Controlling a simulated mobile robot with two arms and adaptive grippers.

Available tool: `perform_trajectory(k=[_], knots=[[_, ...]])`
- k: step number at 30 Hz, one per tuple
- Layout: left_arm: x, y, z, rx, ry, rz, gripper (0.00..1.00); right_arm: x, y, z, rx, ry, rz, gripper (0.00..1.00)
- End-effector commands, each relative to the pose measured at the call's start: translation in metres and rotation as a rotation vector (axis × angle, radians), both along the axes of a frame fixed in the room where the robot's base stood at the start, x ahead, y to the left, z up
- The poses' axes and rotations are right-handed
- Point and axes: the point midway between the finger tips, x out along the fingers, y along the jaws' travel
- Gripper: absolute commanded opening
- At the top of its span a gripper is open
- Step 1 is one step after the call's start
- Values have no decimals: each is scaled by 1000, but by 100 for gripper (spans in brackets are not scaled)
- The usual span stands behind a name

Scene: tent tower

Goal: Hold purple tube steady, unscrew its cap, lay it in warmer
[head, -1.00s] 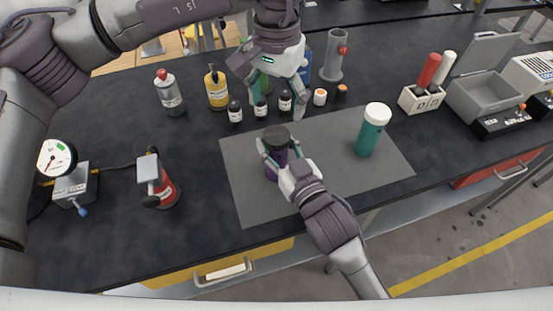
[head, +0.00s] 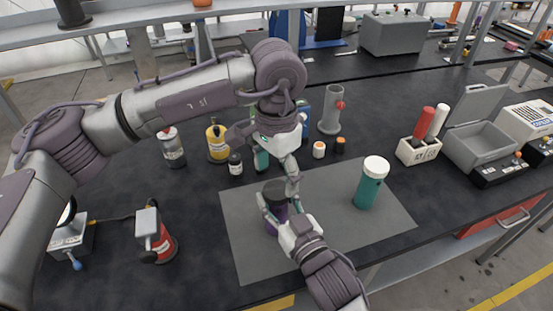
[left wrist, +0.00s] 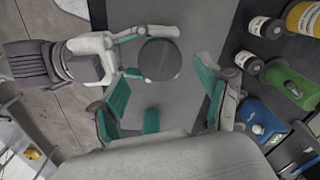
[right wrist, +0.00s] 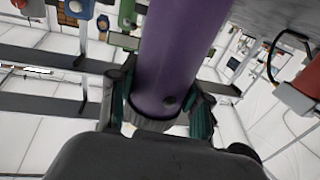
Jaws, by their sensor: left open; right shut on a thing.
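The purple tube (head: 272,222) stands upright on the grey mat, with its dark cap (head: 275,193) on top. My right gripper (head: 281,222) is shut on the tube's body below the cap. The right wrist view shows the purple tube (right wrist: 172,60) between its fingers. My left gripper (head: 277,170) is open, pointing down just above the cap. In the left wrist view the round dark cap (left wrist: 160,60) lies between the spread fingers, apart from them. The open-lidded grey box (head: 482,146) at the right looks like the warmer; its cavity looks empty.
A teal tube with a white lid (head: 371,183) stands on the mat (head: 330,238). Several bottles stand behind my left gripper. A white holder (head: 418,151) with red and white handles stands beside the box. A red device (head: 160,245) is at the left.

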Motion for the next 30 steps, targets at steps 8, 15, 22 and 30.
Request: perform_trajectory(k=[8, 15, 22, 30], knots=[[0, 0, -34, -1, 1, 1, 77, 0, 0, 0, 0, 0, 0, 0], [0, 0, -39, -1, -1, 1, 77, 0, 0, 0, 0, 0, 0, 0], [0, 0, -39, -1, -1, 2, 59, 0, 0, 0, 0, 0, 0, 0], [0, 0, -39, -1, -1, 2, 14, 0, 0, 0, 0, 0, 0, 0]])
